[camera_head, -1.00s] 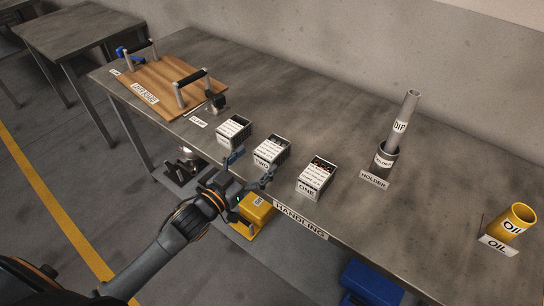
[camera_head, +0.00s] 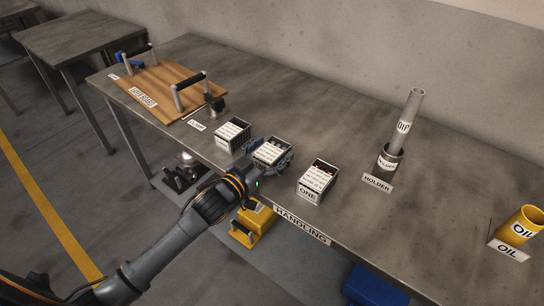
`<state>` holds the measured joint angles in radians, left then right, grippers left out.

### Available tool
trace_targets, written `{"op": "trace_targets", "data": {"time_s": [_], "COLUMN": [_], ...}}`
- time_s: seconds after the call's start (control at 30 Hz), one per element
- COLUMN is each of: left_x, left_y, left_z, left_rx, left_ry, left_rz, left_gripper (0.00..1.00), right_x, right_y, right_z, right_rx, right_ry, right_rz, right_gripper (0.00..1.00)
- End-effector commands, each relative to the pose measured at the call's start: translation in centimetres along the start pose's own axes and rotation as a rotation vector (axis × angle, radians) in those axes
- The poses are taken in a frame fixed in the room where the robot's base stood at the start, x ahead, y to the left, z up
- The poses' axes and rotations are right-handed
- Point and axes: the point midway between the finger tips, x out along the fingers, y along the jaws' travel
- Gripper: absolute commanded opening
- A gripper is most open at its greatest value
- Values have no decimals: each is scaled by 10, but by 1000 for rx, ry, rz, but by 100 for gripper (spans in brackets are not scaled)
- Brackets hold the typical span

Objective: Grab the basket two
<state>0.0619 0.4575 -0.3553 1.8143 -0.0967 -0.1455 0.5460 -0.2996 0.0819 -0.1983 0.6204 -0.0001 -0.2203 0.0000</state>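Basket two (camera_head: 272,150) is the middle of three small dark baskets on the table, with a white label on top. Its front face is hidden by my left gripper (camera_head: 270,158), which comes in from the table's front edge. A blue-grey finger shows at the basket's right side and a little of the other at its left, so the fingers are around it. I cannot tell whether they touch it. The basket stands upright on the table. My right gripper is not in view.
Basket one (camera_head: 317,181) stands to the right and another basket (camera_head: 233,134) close to the left. A holder (camera_head: 389,160) with a dip tube (camera_head: 408,118), a yellow oil cup (camera_head: 518,225) and a wooden board (camera_head: 160,88) stand on the table. A yellow box (camera_head: 252,224) sits below.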

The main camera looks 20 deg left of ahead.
Motion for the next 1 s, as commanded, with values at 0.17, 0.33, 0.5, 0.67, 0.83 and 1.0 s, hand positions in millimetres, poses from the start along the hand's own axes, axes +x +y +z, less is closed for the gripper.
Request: {"op": "trace_targets", "data": {"time_s": [0.17,0.33,0.5,0.67,0.83,1.0], "left_x": [0,0,0,0,0,-16], "left_y": [0,0,0,0,0,-8], "left_z": [0,-2,-2,-7,-26,-54], "left_rx": [0,0,0,2,4,6], "left_ry": [0,4,4,5,8,5], "left_rz": [0,1,1,0,1,1], "left_gripper": [37,9,9,9,9,9], "right_x": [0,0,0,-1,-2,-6], "right_y": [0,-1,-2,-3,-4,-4], "right_z": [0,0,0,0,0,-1], "right_rx": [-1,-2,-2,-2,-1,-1], "right_ry": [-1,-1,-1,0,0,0], "right_rz": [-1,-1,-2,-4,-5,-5], "right_gripper": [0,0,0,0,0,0]}}
